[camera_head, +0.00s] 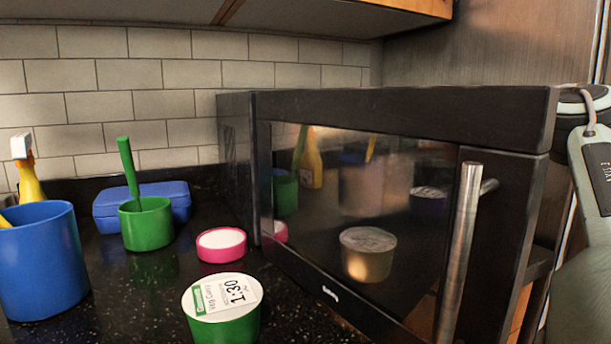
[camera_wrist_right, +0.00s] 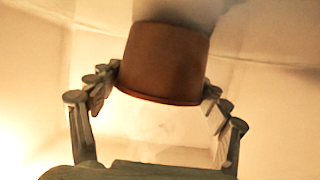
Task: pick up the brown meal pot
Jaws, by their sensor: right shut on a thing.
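In the right wrist view, a brown pot (camera_wrist_right: 165,62) with smooth sides sits between the two fingers of my right gripper (camera_wrist_right: 162,88). The fingers are shut on it, one on each side near the rim that faces the camera. The pot's far end fades into a blurred grey patch. In the head view only part of my right arm shows at the right edge, beside the microwave; its gripper and the held pot are out of that picture. My left gripper is in neither view.
A dark microwave (camera_head: 400,110) with its door shut and a metal handle (camera_head: 460,250) fills the right. A labelled green pot (camera_head: 225,328), a pink pot (camera_head: 221,250), a green cup (camera_head: 146,228), a blue box (camera_head: 180,200) and a blue cup (camera_head: 40,260) crowd the counter left of it.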

